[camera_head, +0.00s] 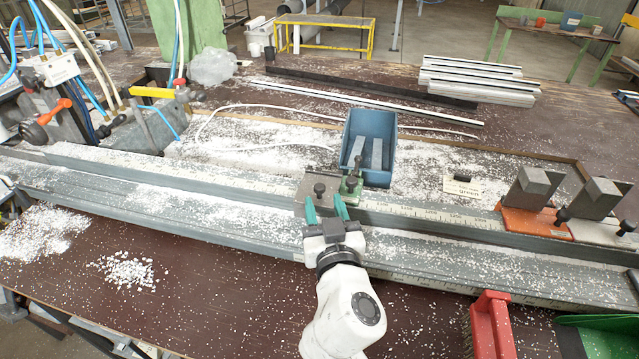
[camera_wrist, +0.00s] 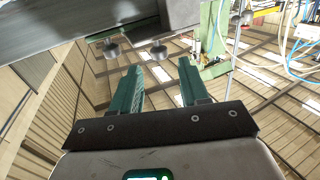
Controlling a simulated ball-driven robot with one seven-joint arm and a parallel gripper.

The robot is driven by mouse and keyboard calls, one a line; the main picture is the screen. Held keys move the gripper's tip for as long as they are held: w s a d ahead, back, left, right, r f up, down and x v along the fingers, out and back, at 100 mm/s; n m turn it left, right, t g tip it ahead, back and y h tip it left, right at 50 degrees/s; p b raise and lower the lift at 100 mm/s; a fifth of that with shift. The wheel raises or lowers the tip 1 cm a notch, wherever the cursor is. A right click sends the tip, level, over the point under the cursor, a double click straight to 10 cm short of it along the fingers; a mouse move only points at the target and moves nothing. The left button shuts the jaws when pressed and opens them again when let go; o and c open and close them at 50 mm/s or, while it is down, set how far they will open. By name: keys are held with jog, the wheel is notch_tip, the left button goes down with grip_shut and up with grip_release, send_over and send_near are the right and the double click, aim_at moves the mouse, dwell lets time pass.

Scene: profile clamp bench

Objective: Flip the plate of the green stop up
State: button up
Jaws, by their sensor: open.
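The green stop (camera_head: 352,184) sits on the scaled rail near the middle of the head view, with dark knobs on it. A flat grey piece (camera_head: 311,184) lies low directly to its left; it looks like its plate lying down, but the join is partly hidden. My gripper (camera_head: 325,209) is open, with its two green fingers just in front of the grey piece and the stop. Whether they touch anything I cannot tell. In the wrist view the open fingers (camera_wrist: 162,75) have nothing between them. Two round knobs (camera_wrist: 158,51) show beyond them beneath a grey body.
A blue bin (camera_head: 369,130) holding grey pieces stands right behind the green stop. An orange stop (camera_head: 533,223) and a white stop (camera_head: 598,232) with raised grey blocks are at the right. White chips litter the bench.

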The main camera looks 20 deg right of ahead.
aim_at(320, 190)
jog(key=p+x, duration=0.1)
jog(key=x, duration=0.5)
jog(key=shift+w+d, duration=0.1)
jog(key=shift+d, duration=0.05)
grip_shut()
dwell(0.4)
